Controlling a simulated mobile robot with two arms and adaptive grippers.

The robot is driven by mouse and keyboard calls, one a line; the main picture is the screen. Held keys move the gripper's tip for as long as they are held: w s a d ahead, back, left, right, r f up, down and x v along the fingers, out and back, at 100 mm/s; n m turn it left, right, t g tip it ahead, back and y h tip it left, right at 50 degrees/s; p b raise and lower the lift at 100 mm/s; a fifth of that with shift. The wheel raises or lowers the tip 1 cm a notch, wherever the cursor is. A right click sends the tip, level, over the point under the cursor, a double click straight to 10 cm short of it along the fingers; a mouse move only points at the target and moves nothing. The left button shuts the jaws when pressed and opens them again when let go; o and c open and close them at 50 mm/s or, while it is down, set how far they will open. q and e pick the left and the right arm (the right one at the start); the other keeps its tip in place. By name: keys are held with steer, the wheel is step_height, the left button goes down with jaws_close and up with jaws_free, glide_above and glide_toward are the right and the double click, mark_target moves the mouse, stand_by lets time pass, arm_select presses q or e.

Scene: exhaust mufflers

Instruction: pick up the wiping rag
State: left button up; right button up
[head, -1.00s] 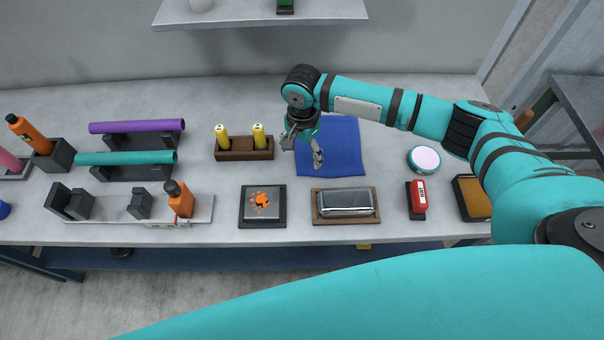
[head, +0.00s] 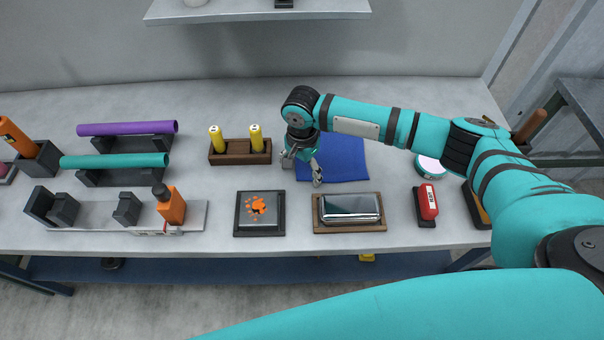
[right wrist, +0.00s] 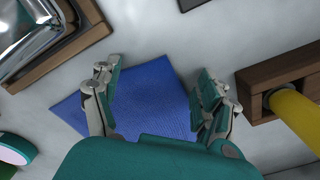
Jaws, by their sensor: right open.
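The wiping rag, a flat blue cloth (head: 343,160), lies on the grey bench in the middle of the head view. It also shows in the right wrist view (right wrist: 155,98), between and beyond my fingers. My right gripper (head: 302,170) is over the left part of the rag and hides some of it. In the right wrist view the two fingers of this gripper (right wrist: 158,95) are spread wide with nothing between them. I cannot tell how high the fingertips are above the cloth. My left gripper is not in view.
A wooden block with two yellow bottles (head: 240,151) stands left of the rag. A chrome muffler on a wooden tray (head: 348,228) lies in front, beside a dark tray with an orange mark (head: 244,233). A red object (head: 427,202) and a round tin (head: 430,167) are to the right.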

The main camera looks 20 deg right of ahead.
steer(key=shift+f, duration=0.2)
steer(key=shift+s+f, duration=0.1)
steer(key=shift+s, duration=0.05)
jaws_close()
stand_by(0.8)
step_height(320, 180, up, 30)
steer(key=p, duration=1.4)
steer(key=shift+p, duration=0.4)
